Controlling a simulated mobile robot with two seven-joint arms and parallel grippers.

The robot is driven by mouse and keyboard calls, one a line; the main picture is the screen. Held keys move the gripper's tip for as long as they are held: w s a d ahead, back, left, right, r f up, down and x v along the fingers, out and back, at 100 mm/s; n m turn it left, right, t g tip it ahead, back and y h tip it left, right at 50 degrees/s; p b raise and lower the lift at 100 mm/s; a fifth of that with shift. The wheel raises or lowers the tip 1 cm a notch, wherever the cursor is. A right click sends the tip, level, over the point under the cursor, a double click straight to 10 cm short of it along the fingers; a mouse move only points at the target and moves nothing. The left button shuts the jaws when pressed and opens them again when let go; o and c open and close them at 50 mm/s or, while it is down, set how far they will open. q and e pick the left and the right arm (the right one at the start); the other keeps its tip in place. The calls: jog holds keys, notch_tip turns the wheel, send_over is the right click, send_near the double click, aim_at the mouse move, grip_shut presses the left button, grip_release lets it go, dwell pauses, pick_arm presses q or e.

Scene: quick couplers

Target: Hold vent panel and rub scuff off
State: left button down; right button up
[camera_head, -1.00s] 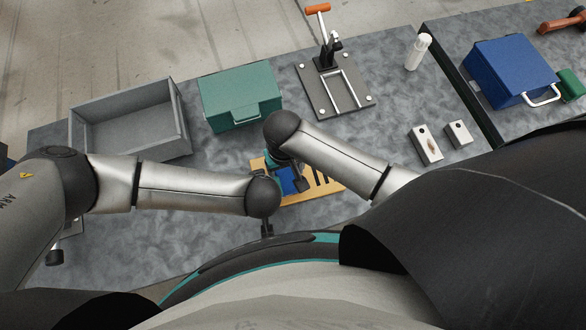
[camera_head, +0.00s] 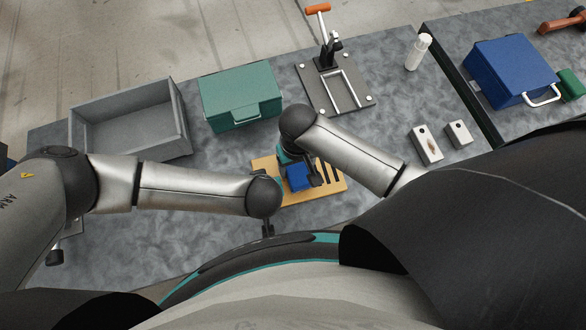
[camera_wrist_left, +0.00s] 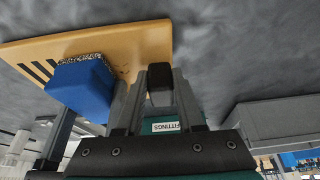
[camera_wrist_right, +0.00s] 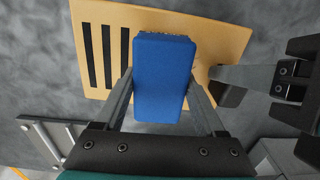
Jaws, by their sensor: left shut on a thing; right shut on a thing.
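The vent panel (camera_head: 291,199) is a yellow-tan board with dark slots, also in the left wrist view (camera_wrist_left: 140,40) and right wrist view (camera_wrist_right: 225,45). My left gripper (camera_wrist_left: 160,85) is shut on the panel's edge, on the side away from the slots; it also shows in the right wrist view (camera_wrist_right: 228,84). My right gripper (camera_wrist_right: 162,95) is shut on a blue block (camera_wrist_right: 162,75) with a rough grey face turned to the panel. The block lies over the panel between slots and gripped edge. Small dark specks (camera_wrist_left: 122,73) show beside it. The block hides part of the panel.
Behind stand an open grey bin (camera_head: 180,115), a green case (camera_head: 240,95) and a clamp fixture (camera_head: 310,95). Two metal blocks (camera_head: 427,145) and a white bottle (camera_head: 418,52) are to the right. A blue case (camera_head: 505,72) is farther right.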

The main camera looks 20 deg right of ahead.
jog(key=d, duration=0.3)
jog(key=shift+d+f, duration=0.1)
jog(key=shift+f, duration=0.05)
dwell(0.6)
jog(key=shift+a, duration=1.95)
jog(key=shift+s+a+f, duration=0.1)
jog(key=shift+a+f, duration=0.05)
jog(key=shift+a, duration=0.6)
jog(key=shift+s+a+f, duration=0.1)
jog(key=shift+a, duration=0.6)
jog(key=shift+s+d+r, duration=0.1)
jog(key=shift+d+r, duration=0.05)
jog(key=shift+d, duration=1.45)
jog(key=shift+w+d+r, duration=0.2)
jog(key=shift+d, duration=0.7)
jog(key=shift+w+d+r, duration=0.15)
jog(key=shift+w+d, duration=0.05)
jog(key=shift+d, duration=0.7)
jog(key=shift+f, duration=0.25)
